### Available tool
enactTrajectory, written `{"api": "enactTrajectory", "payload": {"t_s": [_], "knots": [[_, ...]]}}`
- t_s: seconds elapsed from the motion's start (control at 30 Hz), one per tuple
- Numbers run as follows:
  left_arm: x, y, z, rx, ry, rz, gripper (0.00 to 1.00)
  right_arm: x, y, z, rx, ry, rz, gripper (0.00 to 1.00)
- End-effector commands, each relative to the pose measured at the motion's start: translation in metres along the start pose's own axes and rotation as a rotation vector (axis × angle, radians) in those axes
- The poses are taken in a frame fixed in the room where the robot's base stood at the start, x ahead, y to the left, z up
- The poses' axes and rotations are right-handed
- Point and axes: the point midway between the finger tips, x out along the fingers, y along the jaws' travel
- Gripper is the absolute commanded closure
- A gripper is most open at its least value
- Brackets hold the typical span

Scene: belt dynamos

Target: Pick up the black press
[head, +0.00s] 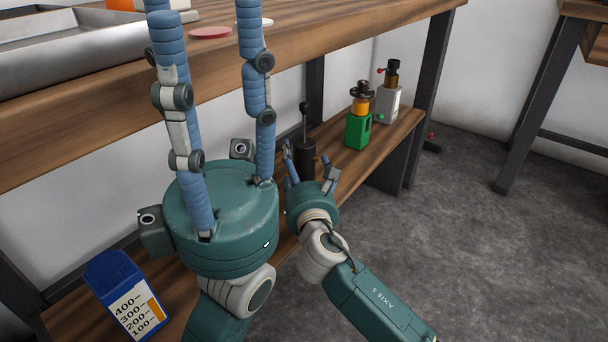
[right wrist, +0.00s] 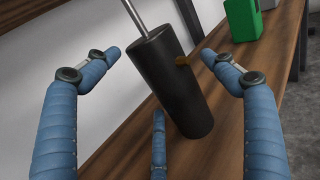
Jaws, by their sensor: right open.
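The black press (head: 304,152) is a dark upright cylinder with a thin rod and dark knob on top. It stands on the lower wooden shelf. In the right wrist view the press (right wrist: 172,85) shows large and leaning in the picture, with a metal rod and a small brassy part on its side. My right gripper (head: 309,164) is open in front of it. Its blue fingers (right wrist: 160,58) show left and right of the press, with a third below; contact is not visible. My left gripper (head: 212,70) is empty, fingers apart, over the shelf's left part.
A green device (head: 358,130) with an amber and black top stands right of the press. A grey-white device (head: 388,104) stands beyond it. A blue measuring container (head: 122,290) is at lower left. The upper tabletop (head: 330,25) overhangs the shelf. Open floor lies right.

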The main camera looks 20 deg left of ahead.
Motion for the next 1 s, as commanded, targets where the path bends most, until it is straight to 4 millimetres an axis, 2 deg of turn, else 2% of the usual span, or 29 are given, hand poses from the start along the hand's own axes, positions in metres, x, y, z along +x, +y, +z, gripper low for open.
{"api": "enactTrajectory", "payload": {"t_s": [0.17, 0.53, 0.83, 0.97, 1.0], "knots": [[0.001, 0.0, 0.0, 0.0, -0.001, 0.0, 0.6, 0.0, 0.0, 0.001, 0.001, 0.0, 0.0, 0.16], [0.001, 0.0, 0.0, 0.0, 0.0, 0.0, 0.6, 0.0, 0.0, 0.0, 0.001, 0.0, 0.0, 0.88], [0.003, 0.0, -0.001, -0.001, 0.002, 0.0, 0.6, 0.0, 0.001, 0.006, 0.0, -0.005, 0.002, 0.89], [0.008, -0.001, -0.002, -0.001, 0.005, -0.003, 0.6, 0.0, 0.001, 0.016, 0.0, -0.006, 0.003, 0.89], [0.003, -0.002, 0.002, -0.003, -0.019, -0.009, 0.6, 0.0, 0.001, 0.021, 0.0, -0.006, 0.003, 0.89]]}}
